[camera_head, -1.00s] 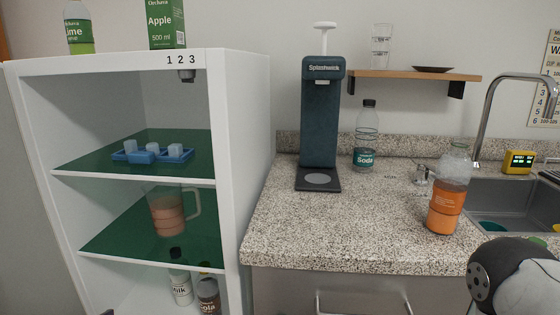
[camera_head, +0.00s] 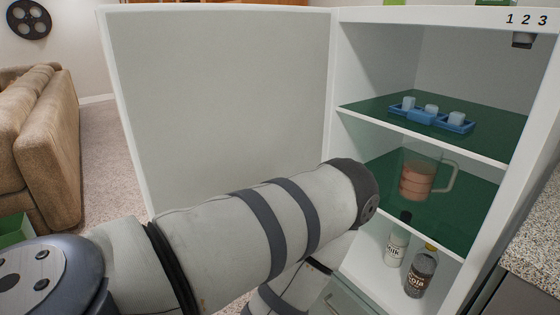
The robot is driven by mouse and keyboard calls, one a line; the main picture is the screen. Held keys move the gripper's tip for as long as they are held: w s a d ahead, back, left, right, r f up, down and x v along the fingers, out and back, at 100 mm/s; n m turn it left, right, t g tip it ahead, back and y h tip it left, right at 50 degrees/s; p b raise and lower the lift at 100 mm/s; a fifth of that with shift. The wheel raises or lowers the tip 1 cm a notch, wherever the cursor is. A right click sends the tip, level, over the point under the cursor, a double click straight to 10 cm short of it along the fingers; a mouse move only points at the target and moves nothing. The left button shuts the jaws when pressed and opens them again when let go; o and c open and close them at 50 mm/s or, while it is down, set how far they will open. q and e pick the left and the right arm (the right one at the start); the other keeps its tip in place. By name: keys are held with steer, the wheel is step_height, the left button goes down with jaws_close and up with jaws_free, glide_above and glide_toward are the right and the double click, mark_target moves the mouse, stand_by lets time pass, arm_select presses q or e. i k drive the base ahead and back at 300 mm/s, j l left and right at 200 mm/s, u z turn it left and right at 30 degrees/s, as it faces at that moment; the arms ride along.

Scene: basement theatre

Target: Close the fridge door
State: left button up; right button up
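The white fridge (camera_head: 345,105) stands at the right with its front open. Its door (camera_head: 220,100) is swung wide open to the left, hinged at the fridge's left side, with its pale inner face showing. Inside are green shelves (camera_head: 470,131) with a blue ice tray, a jug and bottles. My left arm crosses in front of the door's lower part and reaches toward the fridge opening. Its gripper is hidden or out of the picture. My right gripper is not in view.
A brown sofa (camera_head: 35,140) stands at the far left on carpet (camera_head: 100,130). A blue tray (camera_head: 425,116), a jug (camera_head: 415,183), a milk bottle (camera_head: 396,247) and a cola bottle (camera_head: 420,275) sit in the fridge. A speckled counter (camera_head: 535,240) is at the right edge.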

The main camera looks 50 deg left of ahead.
mark_target(212, 100)
steer(key=k+j, duration=0.25)
steer(key=j, duration=0.2)
steer(key=k+j+z, duration=0.15)
steer(key=j, duration=0.3)
steer(key=k+j, duration=0.35)
steer(key=j+z, duration=0.1)
steer(key=j, duration=0.35)
steer(key=k+j+z, duration=0.1)
steer(key=j, duration=0.35)
steer(key=k+j, duration=0.15)
steer(key=j, duration=0.35)
steer(key=i+j+z, duration=0.1)
steer(key=j, duration=0.3)
steer(key=i+j, duration=0.1)
steer(key=j, duration=0.3)
steer(key=j+z, duration=0.15)
steer(key=j, duration=0.25)
steer(key=i, duration=0.05)
